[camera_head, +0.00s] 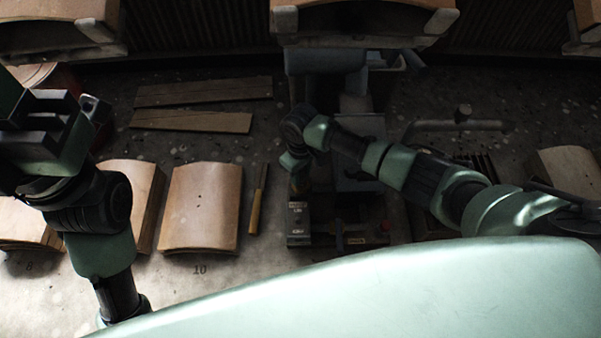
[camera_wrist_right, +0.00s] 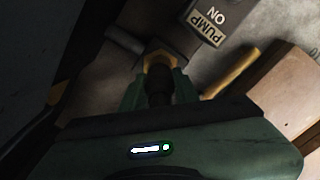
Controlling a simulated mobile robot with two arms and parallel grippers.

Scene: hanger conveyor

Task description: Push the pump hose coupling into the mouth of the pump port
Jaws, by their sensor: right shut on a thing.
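My right gripper (camera_head: 299,184) points down over the pump unit (camera_head: 298,222) in the head view. In the right wrist view my right gripper (camera_wrist_right: 158,82) is shut on a dark round piece, which looks like the pump hose coupling (camera_wrist_right: 159,97). A brass-coloured ring (camera_wrist_right: 158,59) shows just past the fingertips, against a dark grey block. I cannot tell whether the ring belongs to the coupling or the pump port, nor whether the coupling is inside the mouth. My left gripper (camera_head: 52,122) is raised at the left, away from the pump; its jaws are unclear.
A yellow-handled tool (camera_head: 258,197) lies left of the pump, beside a curved wooden panel (camera_head: 199,208). Flat boards (camera_head: 192,121) lie farther back.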

